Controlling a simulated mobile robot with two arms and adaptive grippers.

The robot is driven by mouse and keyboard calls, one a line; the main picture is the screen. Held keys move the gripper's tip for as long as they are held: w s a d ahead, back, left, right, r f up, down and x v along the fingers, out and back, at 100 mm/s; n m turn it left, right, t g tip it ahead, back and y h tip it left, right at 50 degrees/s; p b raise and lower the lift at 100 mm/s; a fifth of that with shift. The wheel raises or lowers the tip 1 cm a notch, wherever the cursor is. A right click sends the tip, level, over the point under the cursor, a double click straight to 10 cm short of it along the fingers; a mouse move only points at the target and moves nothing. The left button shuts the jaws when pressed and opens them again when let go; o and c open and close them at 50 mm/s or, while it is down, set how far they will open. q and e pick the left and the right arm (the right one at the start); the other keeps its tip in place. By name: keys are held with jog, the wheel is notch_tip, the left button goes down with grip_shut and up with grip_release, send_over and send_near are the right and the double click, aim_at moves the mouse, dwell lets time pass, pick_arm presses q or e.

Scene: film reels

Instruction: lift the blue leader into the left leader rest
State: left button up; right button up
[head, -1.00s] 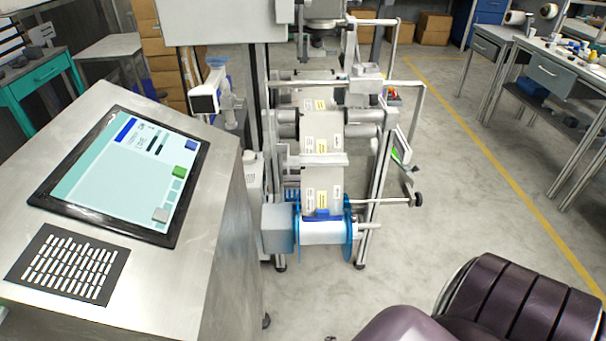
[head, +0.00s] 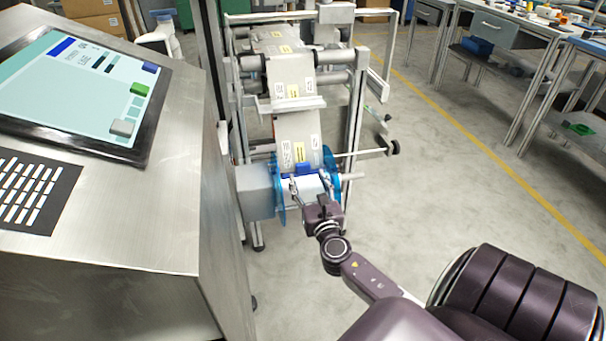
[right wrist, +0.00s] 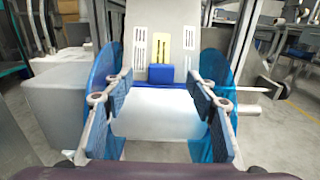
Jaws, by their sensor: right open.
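The blue leader (head: 304,169) is a small blue tab at the lower end of the film strip (head: 298,130), against the white reel core. It also shows in the right wrist view (right wrist: 161,74), just above the white core (right wrist: 160,118). My right gripper (head: 309,186) is open at the front of the reel. In the right wrist view its two fingers (right wrist: 160,92) stand apart, left and right of the leader, inside the blue reel flanges. Nothing is between them in their grip. I cannot pick out the left leader rest. My left gripper is out of view.
Blue reel flanges (head: 331,172) flank the core, with a grey motor box (head: 255,192) at left. A steel console (head: 150,215) with a screen stands at the left. A thin rod with a black knob (head: 395,147) sticks out to the right.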

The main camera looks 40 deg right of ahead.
aim_at(304, 165)
jog(key=b+x, duration=0.1)
jog(key=x, duration=0.4)
jog(key=shift+d, duration=0.25)
jog(key=shift+x, duration=0.95)
jog(key=shift+w+f, duration=0.1)
jog(key=shift+w, duration=0.15)
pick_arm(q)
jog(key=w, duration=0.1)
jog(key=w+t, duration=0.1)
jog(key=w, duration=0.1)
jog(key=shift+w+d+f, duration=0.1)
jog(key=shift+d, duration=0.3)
pick_arm(e)
jog(key=c, duration=1.4)
